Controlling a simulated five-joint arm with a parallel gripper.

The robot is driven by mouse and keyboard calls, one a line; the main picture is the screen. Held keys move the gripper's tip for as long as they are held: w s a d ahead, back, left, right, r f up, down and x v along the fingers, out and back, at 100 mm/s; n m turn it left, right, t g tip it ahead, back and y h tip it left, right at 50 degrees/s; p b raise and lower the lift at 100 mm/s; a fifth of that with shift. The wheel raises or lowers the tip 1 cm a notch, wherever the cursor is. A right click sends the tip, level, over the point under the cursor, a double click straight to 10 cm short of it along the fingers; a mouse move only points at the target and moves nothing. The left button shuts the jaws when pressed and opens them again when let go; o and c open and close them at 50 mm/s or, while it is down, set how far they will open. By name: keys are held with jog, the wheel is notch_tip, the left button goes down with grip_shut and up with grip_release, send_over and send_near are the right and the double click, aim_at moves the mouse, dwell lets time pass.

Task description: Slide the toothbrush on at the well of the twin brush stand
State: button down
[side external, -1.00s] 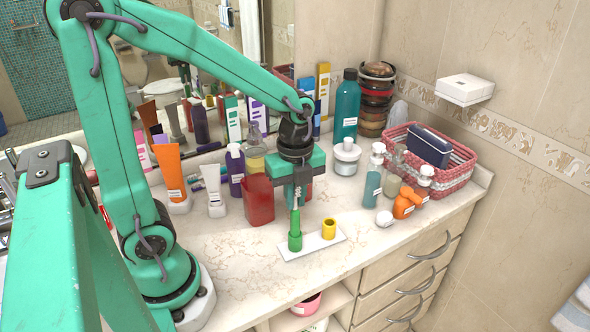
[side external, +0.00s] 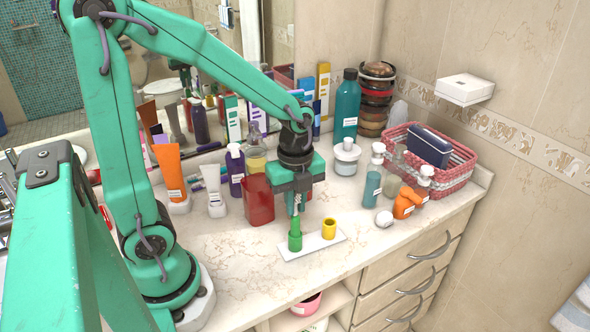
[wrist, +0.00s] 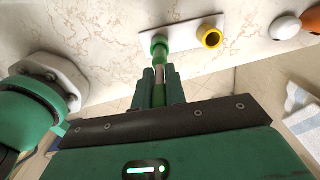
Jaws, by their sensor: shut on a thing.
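The twin brush stand is a white plate (side external: 325,243) with a green cup-like well (side external: 295,242) at its left and a yellow well (side external: 329,228) at its right. My gripper (side external: 298,207) is shut on the toothbrush (side external: 296,222), upright right above the green well. The toothbrush's lower end meets the green well's mouth; how deep it sits is hidden. In the wrist view the toothbrush (wrist: 159,74) runs from between my fingers to the green well (wrist: 160,46). The yellow well (wrist: 210,37) stands empty beside it.
Pump bottles (side external: 373,178), an orange bottle (side external: 405,204) and a white round item (side external: 384,218) stand to the right. The counter in front of the stand is clear up to its edge.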

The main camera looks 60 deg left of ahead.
jog(key=shift+f, duration=0.45)
jog(key=c, duration=1.4)
grip_release()
jog(key=shift+o, duration=0.2)
jog(key=shift+r, duration=3.9)
jog(key=s+r+n+t, duration=0.5)
jog(key=s+r+n, duration=0.1)
jog(key=n, duration=1.3)
jog(key=shift+s+d+t, duration=0.15)
jog(key=shift+s+t, duration=0.15)
jog(key=shift+s, duration=0.15)
